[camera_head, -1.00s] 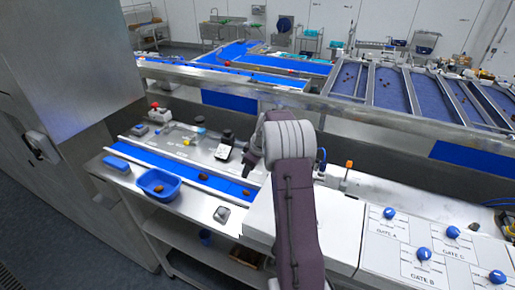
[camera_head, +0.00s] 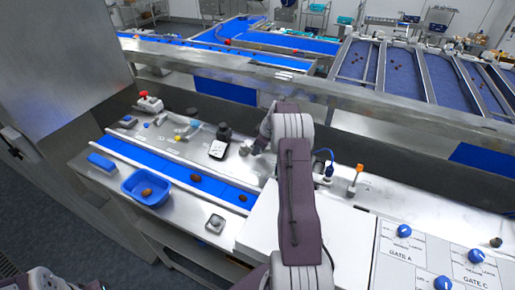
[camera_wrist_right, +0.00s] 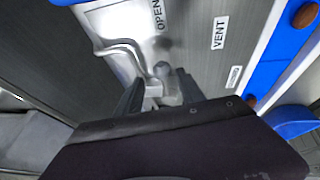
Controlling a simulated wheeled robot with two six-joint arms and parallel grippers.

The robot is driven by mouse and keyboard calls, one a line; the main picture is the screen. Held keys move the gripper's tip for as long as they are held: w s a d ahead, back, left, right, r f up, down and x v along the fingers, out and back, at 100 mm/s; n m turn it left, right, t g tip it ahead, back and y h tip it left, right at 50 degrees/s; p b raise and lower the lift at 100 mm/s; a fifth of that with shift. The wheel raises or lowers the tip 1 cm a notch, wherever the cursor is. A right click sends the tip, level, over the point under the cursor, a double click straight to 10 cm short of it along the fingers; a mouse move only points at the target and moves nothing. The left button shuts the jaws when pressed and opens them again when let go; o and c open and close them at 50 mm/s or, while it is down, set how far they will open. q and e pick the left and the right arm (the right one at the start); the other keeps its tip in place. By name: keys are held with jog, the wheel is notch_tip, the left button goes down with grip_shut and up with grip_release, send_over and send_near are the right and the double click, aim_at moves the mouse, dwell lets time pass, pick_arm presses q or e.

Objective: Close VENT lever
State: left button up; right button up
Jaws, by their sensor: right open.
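The VENT lever, a bent metal handle (camera_wrist_right: 122,48), shows in the right wrist view beside the OPEN label (camera_wrist_right: 157,15) and the VENT label (camera_wrist_right: 220,32). My right gripper (camera_wrist_right: 160,95) is open, its dark fingers on either side of the metal end of the lever fitting; I cannot tell whether they touch it. In the head view my right gripper (camera_head: 258,143) is over the steel worktop, right of the black device with a white face (camera_head: 219,148); the lever cannot be made out clearly there. My left gripper is out of view; only part of my left arm shows at bottom left.
A blue belt (camera_head: 170,165) with brown dates runs along the worktop, with a blue tub (camera_head: 133,189) in front of it. A red-topped button box (camera_head: 150,103) stands at the back left. The gate dial panel (camera_head: 393,262) lies at right. An orange-topped post (camera_head: 355,178) stands behind.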

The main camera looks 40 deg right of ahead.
jog(key=shift+x, duration=1)
jog(key=shift+s+a+r, duration=0.35)
jog(key=shift+a+r, duration=0.15)
jog(key=shift+a, duration=0.05)
jog(key=c, duration=0.6)
jog(key=shift+d+f, duration=0.15)
grip_shut()
jog(key=shift+w+d, duration=0.1)
jog(key=shift+f, duration=0.25)
